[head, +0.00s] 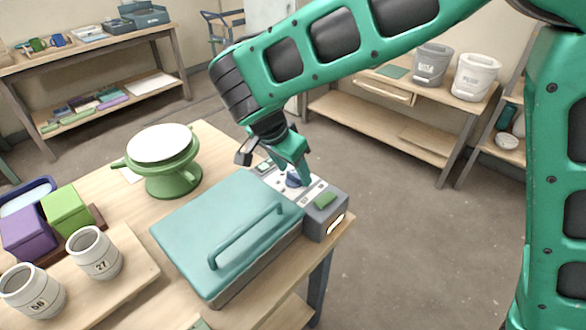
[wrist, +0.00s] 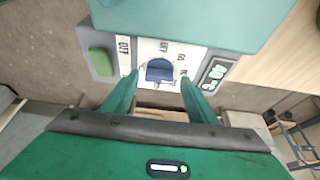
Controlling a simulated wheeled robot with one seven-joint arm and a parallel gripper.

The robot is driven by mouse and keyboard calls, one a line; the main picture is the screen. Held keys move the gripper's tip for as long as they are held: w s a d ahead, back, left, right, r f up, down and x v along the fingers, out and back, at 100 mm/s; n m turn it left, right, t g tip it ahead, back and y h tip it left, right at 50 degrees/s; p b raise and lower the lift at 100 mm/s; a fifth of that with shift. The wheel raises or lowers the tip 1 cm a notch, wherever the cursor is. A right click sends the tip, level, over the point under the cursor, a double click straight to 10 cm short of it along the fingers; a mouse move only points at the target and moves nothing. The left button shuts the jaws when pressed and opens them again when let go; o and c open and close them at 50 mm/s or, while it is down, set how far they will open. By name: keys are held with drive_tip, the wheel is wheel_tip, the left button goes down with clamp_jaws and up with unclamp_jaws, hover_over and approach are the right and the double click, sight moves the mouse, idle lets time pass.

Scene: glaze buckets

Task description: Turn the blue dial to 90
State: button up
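The blue dial (wrist: 160,70) sits on a white panel at the end of a grey box with a teal lid (head: 215,225). In the head view the dial (head: 294,180) is partly hidden by my gripper. Marks surround it; OFF is legible on the left in the wrist view, the others are hard to read. A small display (wrist: 216,72) seems to read 40 °C. My gripper (wrist: 160,78) is open, one finger on each side of the dial, with a small gap showing on both sides. It reaches down from above in the head view (head: 290,165).
A green button (wrist: 101,62) is beside the panel. On the same table are a green stand with a white top (head: 165,160), a purple box (head: 28,232), a green box (head: 66,210) and two numbered cups (head: 94,252). Shelves with buckets (head: 432,64) stand behind.

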drive_tip(key=shift+r, duration=0.1)
drive_tip(key=v, duration=1)
drive_tip(key=shift+r, duration=0.25)
